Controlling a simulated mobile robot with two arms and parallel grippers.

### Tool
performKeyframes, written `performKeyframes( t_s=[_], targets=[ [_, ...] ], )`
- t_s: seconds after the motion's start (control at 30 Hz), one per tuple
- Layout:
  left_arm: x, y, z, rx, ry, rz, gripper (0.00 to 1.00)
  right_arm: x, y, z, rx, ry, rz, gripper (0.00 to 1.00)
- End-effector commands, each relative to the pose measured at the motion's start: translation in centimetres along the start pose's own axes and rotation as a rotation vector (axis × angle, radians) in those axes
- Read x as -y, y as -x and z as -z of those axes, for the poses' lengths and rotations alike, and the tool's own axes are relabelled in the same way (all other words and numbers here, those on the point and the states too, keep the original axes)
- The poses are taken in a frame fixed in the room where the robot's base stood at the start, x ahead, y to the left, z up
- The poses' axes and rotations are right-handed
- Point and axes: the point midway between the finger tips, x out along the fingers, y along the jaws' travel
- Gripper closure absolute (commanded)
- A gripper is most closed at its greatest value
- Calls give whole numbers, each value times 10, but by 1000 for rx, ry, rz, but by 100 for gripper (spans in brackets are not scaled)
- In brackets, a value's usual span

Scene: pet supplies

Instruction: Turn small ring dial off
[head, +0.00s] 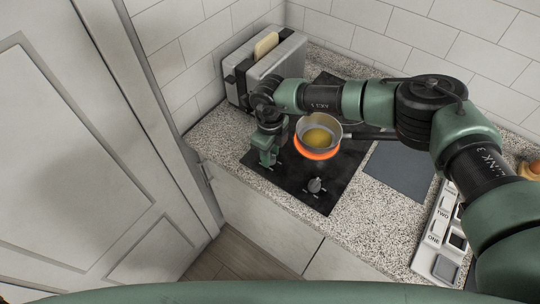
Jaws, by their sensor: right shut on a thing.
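A black cooktop (288,190) is set into the speckled counter. One ring (318,154) glows orange under a small pan (336,129) with yellow contents. A grey dial (315,187) stands uncovered near the cooktop's front right. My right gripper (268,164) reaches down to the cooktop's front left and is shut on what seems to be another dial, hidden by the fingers. I cannot read that dial's setting or tell the ring it belongs to. My left gripper is not in view.
A toaster (284,62) with bread (266,45) stands behind my right arm. A grey mat (398,172) lies right of the cooktop, beside a white labelled tray (427,258). The pan's dark handle points right. A white door (75,165) stands at the left.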

Motion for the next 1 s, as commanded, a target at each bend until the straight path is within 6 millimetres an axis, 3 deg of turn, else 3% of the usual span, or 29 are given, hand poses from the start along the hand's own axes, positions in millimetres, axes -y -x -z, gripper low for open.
performKeyframes(
  t_s=[0.6,1.0],
  targets=[
    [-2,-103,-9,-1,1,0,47,2,-7,-1,3,543,5,100],
    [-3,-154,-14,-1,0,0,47,1,-4,-1,3,896,5,100]
  ],
)
